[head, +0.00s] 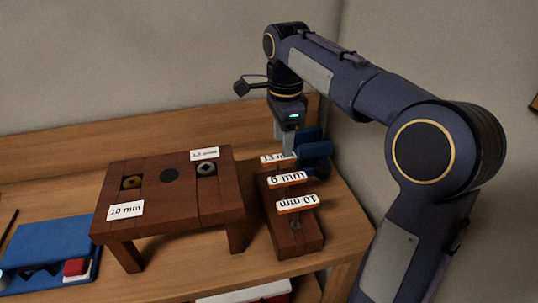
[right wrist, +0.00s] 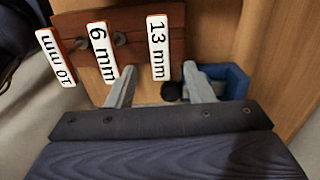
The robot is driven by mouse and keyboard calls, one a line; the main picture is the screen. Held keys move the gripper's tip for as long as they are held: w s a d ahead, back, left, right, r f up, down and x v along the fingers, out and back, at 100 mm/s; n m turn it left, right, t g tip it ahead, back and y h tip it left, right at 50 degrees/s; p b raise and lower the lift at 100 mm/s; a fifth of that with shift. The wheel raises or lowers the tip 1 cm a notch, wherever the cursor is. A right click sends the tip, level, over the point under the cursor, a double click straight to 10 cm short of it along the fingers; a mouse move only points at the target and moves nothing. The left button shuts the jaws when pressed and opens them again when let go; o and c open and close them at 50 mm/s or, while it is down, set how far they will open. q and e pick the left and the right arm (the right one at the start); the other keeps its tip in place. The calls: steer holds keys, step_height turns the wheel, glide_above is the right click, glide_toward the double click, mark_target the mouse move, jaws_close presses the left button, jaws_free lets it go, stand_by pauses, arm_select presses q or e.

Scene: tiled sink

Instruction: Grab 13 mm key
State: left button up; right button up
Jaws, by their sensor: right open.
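The 13 mm key (head: 276,158) stands at the far end of a small wooden rack (head: 260,208). Its white label also shows in the right wrist view (right wrist: 158,48). The 6 mm key (head: 287,179) and the 10 mm key (head: 297,202) stand nearer in the same rack. My right gripper (head: 287,145) points down at the rack's far end. In the right wrist view its fingers (right wrist: 156,78) are spread apart, one on each side of the 13 mm label's lower end. I cannot tell whether they touch it. My left gripper is out of view.
A wooden stand (head: 168,190) with 10 mm and 13 mm labels and round fittings is left of the rack. A blue holder (head: 316,150) is by the rack's far end. A blue tray (head: 45,250) lies at left. A wall rises behind the bench.

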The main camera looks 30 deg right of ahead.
mark_target(279, 156)
steer(key=f, duration=0.2)
steer(key=f+b, duration=0.1)
steer(key=f, duration=0.2)
steer(key=a+f, duration=0.1)
steer(key=f, duration=0.1)
steer(key=shift+w+f, duration=0.1)
steer(key=shift+f, duration=0.25)
steer(key=shift+c, duration=0.5)
jaws_close()
